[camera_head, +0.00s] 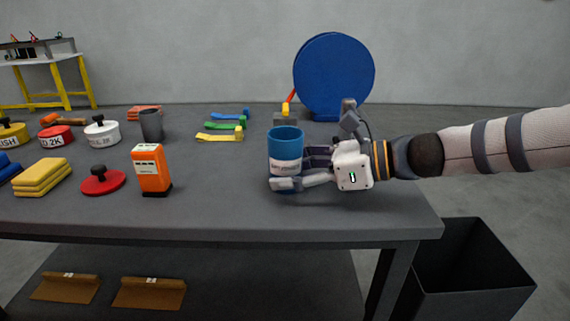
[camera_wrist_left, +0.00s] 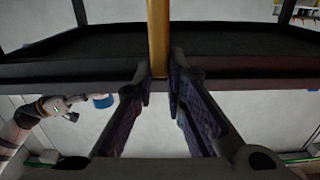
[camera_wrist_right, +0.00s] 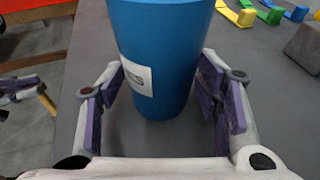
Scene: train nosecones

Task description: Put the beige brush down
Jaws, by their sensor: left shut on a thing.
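The rest of the brush is out of view. My right gripper (camera_head: 302,168) is at a blue cup (camera_head: 285,146) with a white label, standing upright near the right end of the table. In the right wrist view the fingers (camera_wrist_right: 160,88) are spread on both sides of the cup (camera_wrist_right: 165,50); small gaps seem to show beside it.
A blue disc (camera_head: 333,75) stands behind. A black bin (camera_head: 470,265) is right. Brown pieces (camera_head: 148,293) lie below.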

